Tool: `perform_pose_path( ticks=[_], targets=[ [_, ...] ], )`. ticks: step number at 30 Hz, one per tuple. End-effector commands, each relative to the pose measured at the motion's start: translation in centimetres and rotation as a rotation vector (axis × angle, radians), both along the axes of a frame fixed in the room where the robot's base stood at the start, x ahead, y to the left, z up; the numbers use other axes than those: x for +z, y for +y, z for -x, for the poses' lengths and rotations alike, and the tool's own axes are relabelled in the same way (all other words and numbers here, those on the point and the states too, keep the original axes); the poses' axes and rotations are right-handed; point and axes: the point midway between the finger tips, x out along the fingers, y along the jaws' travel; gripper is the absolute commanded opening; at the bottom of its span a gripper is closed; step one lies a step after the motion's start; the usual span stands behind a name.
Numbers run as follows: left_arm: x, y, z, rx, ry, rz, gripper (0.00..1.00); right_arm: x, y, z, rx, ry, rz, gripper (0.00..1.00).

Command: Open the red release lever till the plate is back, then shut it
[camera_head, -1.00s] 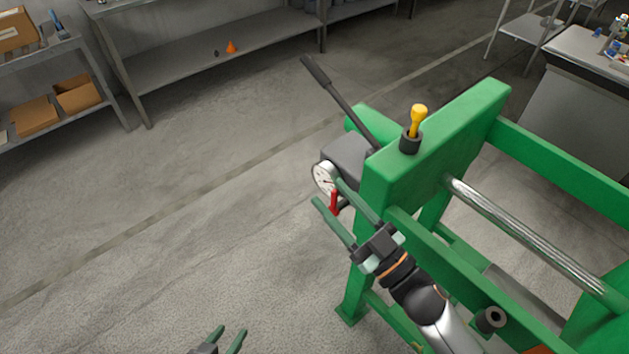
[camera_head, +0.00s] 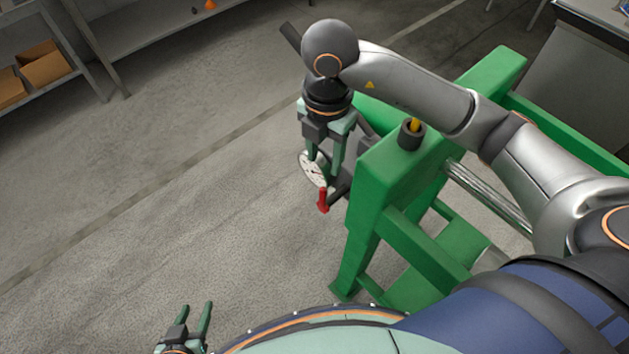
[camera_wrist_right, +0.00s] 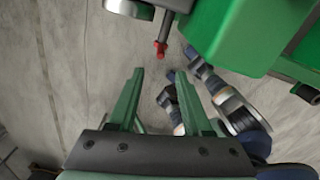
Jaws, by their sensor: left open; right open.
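The red release lever (camera_head: 322,200) hangs downward beside the white dial gauge (camera_head: 313,170) on the left end of the green press frame (camera_head: 385,175). The lever also shows in the right wrist view (camera_wrist_right: 159,48), just beyond the fingertips and apart from them. My right gripper (camera_head: 325,168) is open and empty, pointing down in front of the gauge, above the lever. It also shows in the right wrist view (camera_wrist_right: 158,75). My left gripper (camera_head: 197,306) is open and empty at the bottom left, far from the lever. I cannot make out the plate.
My right arm crosses over the frame and hides part of it. A dark pump handle (camera_head: 291,36) sticks up behind my right wrist. A yellow-topped holder (camera_head: 412,133) stands on the frame. The floor (camera_head: 200,190) to the left is clear.

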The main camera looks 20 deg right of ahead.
Motion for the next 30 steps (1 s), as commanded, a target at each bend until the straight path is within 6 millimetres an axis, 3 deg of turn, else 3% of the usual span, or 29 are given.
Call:
perform_pose_path(
  ticks=[5,18,24,30],
  targets=[
    [0.0,0.0,0.0,0.0,0.0,0.0,0.5,-2.0,-0.1,0.1,-0.004,0.004,0.007,0.5],
    [0.3,0.0,0.0,0.0,0.001,0.0,0.5,-10.4,-0.1,0.1,-0.001,0.004,0.005,0.5],
    [0.3,0.0,0.0,0.0,0.001,0.0,0.5,-12.1,-0.1,0.1,-0.002,0.001,0.003,0.5],
    [0.3,0.0,0.0,0.0,0.001,0.0,0.5,-12.4,-0.1,0.0,0.0,0.001,0.003,0.5]
  ],
)
